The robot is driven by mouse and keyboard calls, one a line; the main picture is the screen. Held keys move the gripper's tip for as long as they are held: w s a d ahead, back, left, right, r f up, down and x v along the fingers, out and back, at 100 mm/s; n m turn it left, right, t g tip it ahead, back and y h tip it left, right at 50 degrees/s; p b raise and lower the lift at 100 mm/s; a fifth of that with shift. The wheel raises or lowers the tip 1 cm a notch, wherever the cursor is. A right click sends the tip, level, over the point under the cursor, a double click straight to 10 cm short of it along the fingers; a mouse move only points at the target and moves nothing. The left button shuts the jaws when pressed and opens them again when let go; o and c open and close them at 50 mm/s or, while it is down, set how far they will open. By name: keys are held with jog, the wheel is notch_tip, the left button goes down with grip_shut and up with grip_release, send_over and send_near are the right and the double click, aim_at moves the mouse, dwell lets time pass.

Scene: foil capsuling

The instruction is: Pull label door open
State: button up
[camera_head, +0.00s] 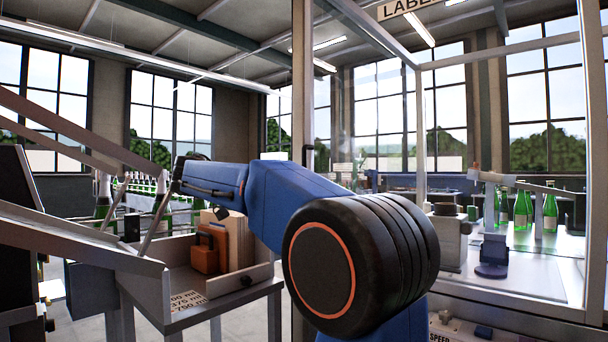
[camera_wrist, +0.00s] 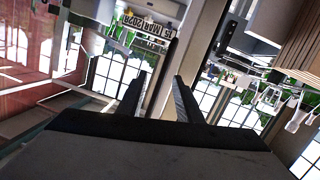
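The label station is a glazed enclosure on the right of the head view, under a sign reading "LABE…" (camera_head: 408,8). A tall grey-brown post (camera_head: 303,100) stands at its near left, with clear glass beside it. I cannot tell the door's exact edges from the fixed glazing. In the wrist view my gripper (camera_wrist: 160,92) is open, its two dark fingers apart. A slim dark upright bar (camera_wrist: 172,52), perhaps the door handle, shows between them, beside a pale post (camera_wrist: 203,40). I cannot tell whether the fingers touch it. My gripper is not clearly visible in the head view.
Green bottles (camera_head: 530,208) and a purple-based fixture (camera_head: 492,256) stand inside the enclosure. At left, a bench (camera_head: 255,272) holds an orange box (camera_head: 206,252), with a sloped chute beside it. A date plate (camera_wrist: 150,28) appears upside down in the wrist view.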

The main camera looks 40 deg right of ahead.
notch_tip(320, 180, up, 5)
jog(key=w+d+m+g+h, duration=0.1)
jog(key=w+m+g+h, duration=0.1)
jog(key=w+m, duration=0.1)
jog(key=s+d, duration=0.1)
jog(key=d, duration=1.1)
jog(key=shift+s+r, duration=0.2)
jog(key=shift+s, duration=0.1)
grip_shut()
